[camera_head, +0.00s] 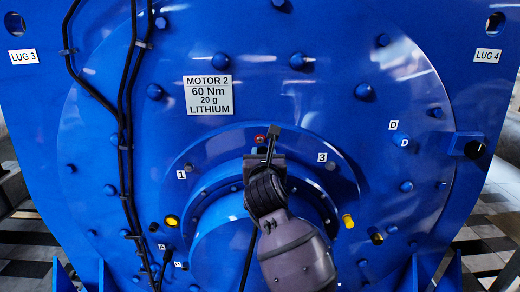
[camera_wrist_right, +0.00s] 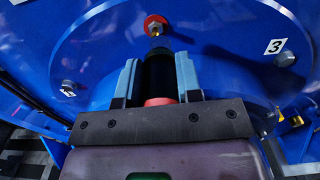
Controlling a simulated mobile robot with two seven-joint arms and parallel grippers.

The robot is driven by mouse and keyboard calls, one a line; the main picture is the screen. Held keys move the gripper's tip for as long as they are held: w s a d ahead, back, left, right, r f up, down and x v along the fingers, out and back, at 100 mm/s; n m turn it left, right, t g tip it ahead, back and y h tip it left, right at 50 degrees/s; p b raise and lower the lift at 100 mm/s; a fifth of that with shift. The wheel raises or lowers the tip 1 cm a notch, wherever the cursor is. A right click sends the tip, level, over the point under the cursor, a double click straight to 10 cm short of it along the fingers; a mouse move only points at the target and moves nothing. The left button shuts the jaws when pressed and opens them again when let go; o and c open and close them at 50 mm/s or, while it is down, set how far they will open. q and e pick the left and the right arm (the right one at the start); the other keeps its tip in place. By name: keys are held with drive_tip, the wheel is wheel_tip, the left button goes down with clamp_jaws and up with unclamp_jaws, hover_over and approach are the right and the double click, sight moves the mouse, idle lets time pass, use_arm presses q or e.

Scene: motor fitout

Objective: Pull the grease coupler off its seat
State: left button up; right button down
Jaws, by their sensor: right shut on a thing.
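The grease coupler is a black cylinder (camera_wrist_right: 158,74) with a red band at its near end, seen in the right wrist view. My right gripper (camera_wrist_right: 157,84) is shut on it, with one blue-grey finger on each side. Just beyond the coupler's far end is a small brass fitting in a round red seat (camera_wrist_right: 155,24) on the blue motor face. I cannot tell whether coupler and fitting touch. In the head view my right gripper (camera_head: 265,160) is just below the red seat (camera_head: 260,138) and hides most of the coupler. My left gripper is not in view.
The blue motor face (camera_head: 310,110) fills the view, with several protruding bolts. A label reads MOTOR 2 (camera_head: 208,95). Black cables (camera_head: 122,130) run down the left side.

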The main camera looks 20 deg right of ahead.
drive_tip(key=shift+v, duration=1.3)
drive_tip(key=shift+s, duration=0.1)
drive_tip(key=b+v, duration=0.1)
drive_tip(key=v, duration=2.1)
idle(0.3)
drive_tip(key=x, duration=0.7)
drive_tip(key=shift+w+p, duration=0.35)
drive_tip(key=shift+p, duration=0.05)
